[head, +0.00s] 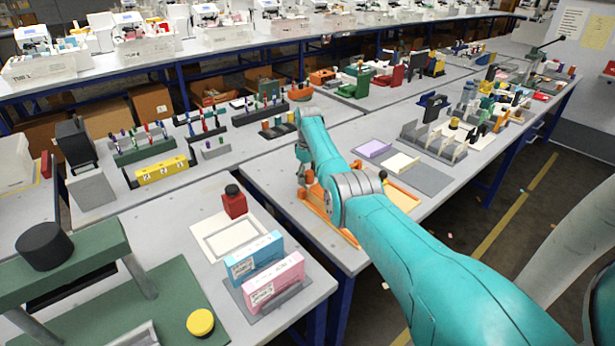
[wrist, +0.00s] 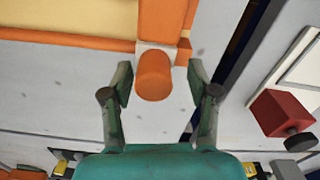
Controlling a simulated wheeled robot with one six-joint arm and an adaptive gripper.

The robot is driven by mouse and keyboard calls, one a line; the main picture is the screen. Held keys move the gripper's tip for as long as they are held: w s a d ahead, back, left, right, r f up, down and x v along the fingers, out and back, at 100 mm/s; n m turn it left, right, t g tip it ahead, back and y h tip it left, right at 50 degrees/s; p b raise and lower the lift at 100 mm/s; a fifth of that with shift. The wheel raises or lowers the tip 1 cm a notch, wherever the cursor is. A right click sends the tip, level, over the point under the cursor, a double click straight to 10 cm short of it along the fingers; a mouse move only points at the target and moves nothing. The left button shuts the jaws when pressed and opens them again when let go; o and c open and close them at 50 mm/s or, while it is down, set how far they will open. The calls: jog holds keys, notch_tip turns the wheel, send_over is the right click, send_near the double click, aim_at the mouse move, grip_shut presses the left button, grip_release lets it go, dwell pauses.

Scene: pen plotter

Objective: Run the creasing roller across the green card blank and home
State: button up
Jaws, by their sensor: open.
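My gripper (wrist: 161,82) is open in the wrist view, with one finger on each side of an orange rounded knob (wrist: 155,76). The knob stands on a pale block at the edge of an orange frame (wrist: 60,45). I cannot tell whether the fingers touch it. A yellow-tan surface (wrist: 65,18) lies inside the frame. In the head view the orange frame (head: 345,236) is on the grey table, largely hidden by my teal arm. I cannot make out a green card blank or a separate roller.
A red block with a black knob (head: 235,203) stands beside a cream-bordered tray (head: 205,240) on the left table. Blue and pink boxes (head: 272,282) stand in front of it. A dark gap separates the tables.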

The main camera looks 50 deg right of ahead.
notch_tip(320, 180, up, 12)
dwell(0.5)
dwell(0.5)
